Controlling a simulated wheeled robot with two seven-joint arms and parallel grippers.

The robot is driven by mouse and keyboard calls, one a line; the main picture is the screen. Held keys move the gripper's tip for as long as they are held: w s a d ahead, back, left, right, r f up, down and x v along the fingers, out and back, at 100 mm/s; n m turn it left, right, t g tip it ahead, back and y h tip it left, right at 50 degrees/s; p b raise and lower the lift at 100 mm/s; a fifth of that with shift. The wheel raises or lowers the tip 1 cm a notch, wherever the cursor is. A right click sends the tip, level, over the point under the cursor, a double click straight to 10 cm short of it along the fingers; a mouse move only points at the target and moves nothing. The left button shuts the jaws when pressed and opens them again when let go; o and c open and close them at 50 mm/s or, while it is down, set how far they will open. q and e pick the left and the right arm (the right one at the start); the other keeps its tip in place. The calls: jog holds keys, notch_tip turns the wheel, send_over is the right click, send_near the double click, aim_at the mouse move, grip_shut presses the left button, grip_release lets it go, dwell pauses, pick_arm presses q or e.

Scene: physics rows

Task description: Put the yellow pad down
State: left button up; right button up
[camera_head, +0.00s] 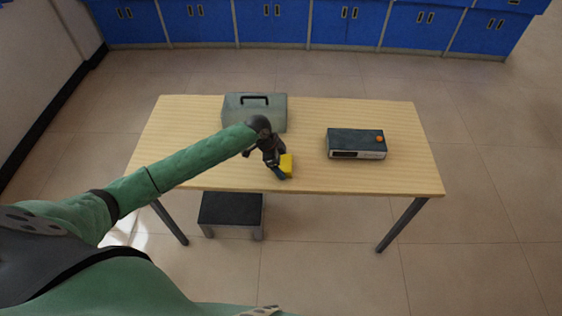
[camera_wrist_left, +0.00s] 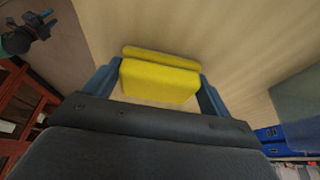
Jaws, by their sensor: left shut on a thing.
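The yellow pad (camera_head: 286,163) is held over the front part of the wooden table (camera_head: 310,183). My left gripper (camera_head: 280,170) is shut on it. In the left wrist view the pad (camera_wrist_left: 158,82) sits between the two blue fingers, with a yellow strip along its far side. The pale tabletop shows behind it. I cannot tell whether the pad touches the table. A dark gripper with blue fingers, apparently my right one (camera_wrist_left: 38,28), shows small at the upper left of the left wrist view. Its opening is unclear.
A grey-green case (camera_head: 265,107) with a dark handle stands at the back of the table, behind my left wrist. A dark box with an orange knob (camera_head: 356,139) is at the right. The tabletop between them and the front right is bare. A black-topped stool (camera_head: 231,209) stands below.

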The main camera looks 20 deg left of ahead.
pick_arm(q)
jog(key=shift+f, duration=0.15)
jog(key=o, duration=0.9)
jog(key=shift+o, duration=0.2)
jog(key=shift+a+r, duration=0.1)
jog(key=shift+r, duration=0.3)
jog(key=b+v, duration=0.3)
jog(key=v, duration=0.8)
jog(key=shift+r, duration=0.25)
pick_arm(e)
notch_tip(320, 180, up, 8)
jog(key=w+a, duration=0.1)
jog(key=a, duration=0.1)
jog(key=shift+w+f+g, duration=0.25)
jog(key=shift+w+g, duration=0.05)
jog(key=shift+w, duration=0.1)
pick_arm(q)
jog(key=shift+s, duration=0.1)
